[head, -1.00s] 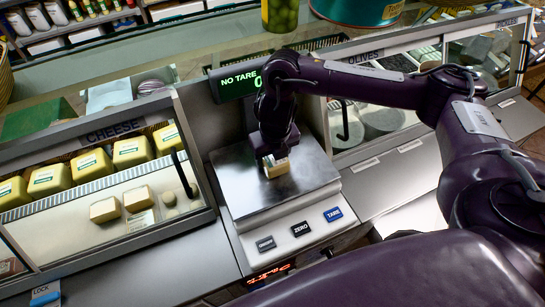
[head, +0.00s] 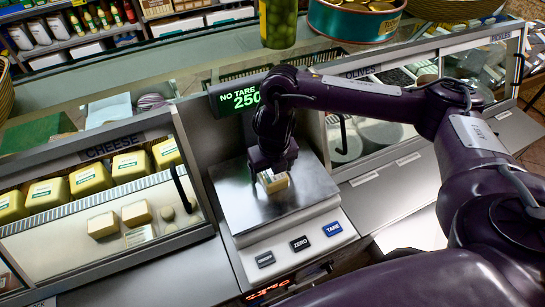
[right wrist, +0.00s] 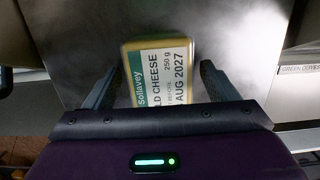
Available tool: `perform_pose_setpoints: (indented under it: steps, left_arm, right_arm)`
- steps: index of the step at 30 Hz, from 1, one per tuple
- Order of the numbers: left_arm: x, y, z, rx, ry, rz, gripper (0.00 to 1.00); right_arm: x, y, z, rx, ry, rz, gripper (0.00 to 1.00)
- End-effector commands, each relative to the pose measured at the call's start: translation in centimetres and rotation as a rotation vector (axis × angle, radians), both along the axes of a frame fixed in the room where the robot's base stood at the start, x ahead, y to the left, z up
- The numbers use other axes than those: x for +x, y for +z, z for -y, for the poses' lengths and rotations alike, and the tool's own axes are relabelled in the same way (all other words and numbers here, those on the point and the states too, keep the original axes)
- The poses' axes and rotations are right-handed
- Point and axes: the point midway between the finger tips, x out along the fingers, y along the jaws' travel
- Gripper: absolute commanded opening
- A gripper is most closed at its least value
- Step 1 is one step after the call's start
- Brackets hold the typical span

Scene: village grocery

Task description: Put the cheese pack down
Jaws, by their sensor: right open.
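The cheese pack (head: 273,181) rests on the steel pan of the scale (head: 313,190). In the right wrist view the cheese pack (right wrist: 162,72) lies label up, reading "250 g" and "AUG 2027". My right gripper (head: 272,172) is above the pack in the head view. In the right wrist view my right gripper (right wrist: 158,82) is open, with one finger on each side of the pack and gaps between. The scale display (head: 238,98) reads "NO TARE" and 250, its right end partly hidden by my arm. My left gripper is not in view.
A cheese case (head: 110,150) with several yellow packs stands left of the scale. An olives case (head: 375,135) stands to the right. A green jar (head: 278,22) and a round tin (head: 352,22) stand on the counter behind. Scale buttons (head: 300,243) line the front.

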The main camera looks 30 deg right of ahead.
Motion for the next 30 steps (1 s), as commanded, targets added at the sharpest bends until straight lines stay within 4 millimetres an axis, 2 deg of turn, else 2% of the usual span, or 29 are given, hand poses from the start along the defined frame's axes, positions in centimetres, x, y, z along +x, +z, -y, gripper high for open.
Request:
perform_pose_setpoints:
  steps: [9, 15, 22, 30]
  left_arm:
    - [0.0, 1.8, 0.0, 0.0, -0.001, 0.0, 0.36]
    - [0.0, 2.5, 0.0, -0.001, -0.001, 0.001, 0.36]
    - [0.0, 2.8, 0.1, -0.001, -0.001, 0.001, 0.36]
    - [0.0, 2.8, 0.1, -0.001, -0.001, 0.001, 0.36]
  right_arm:
    - [-0.5, 6.0, 0.0, -0.002, 0.002, 0.008, 0.8]
    - [-1.0, 9.2, 0.0, -0.001, 0.0, 0.005, 0.8]
    - [-1.3, 11.2, -0.1, 0.0, 0.0, 0.001, 0.8]
    - [-1.4, 11.4, 0.0, 0.0, -0.001, -0.001, 0.8]
